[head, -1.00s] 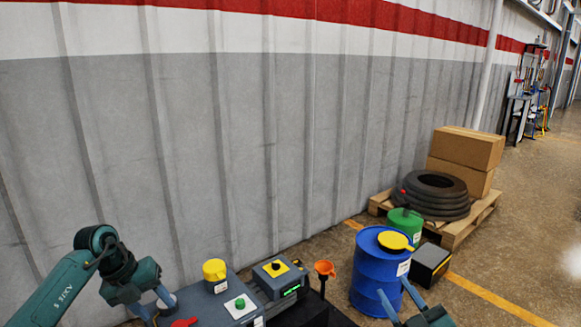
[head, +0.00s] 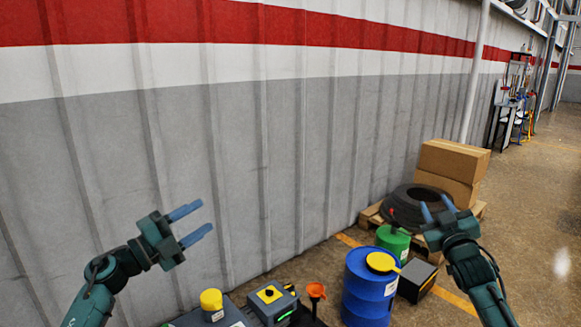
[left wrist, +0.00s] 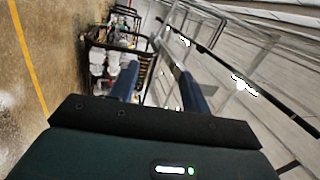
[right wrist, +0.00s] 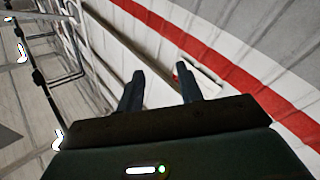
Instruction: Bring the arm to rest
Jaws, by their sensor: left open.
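My left gripper (head: 197,223) is raised in front of the grey wall at the left of the head view. Its two blue fingers are spread, with nothing between them; they also show apart in the left wrist view (left wrist: 160,85). My right gripper (head: 436,208) is raised at the right of the head view, its fingers apart and empty. In the right wrist view its fingers (right wrist: 160,88) stand apart with only background between them. Neither gripper touches anything.
Behind are tires (head: 417,203) and cardboard boxes (head: 452,172) on a pallet. The floor at right is clear.

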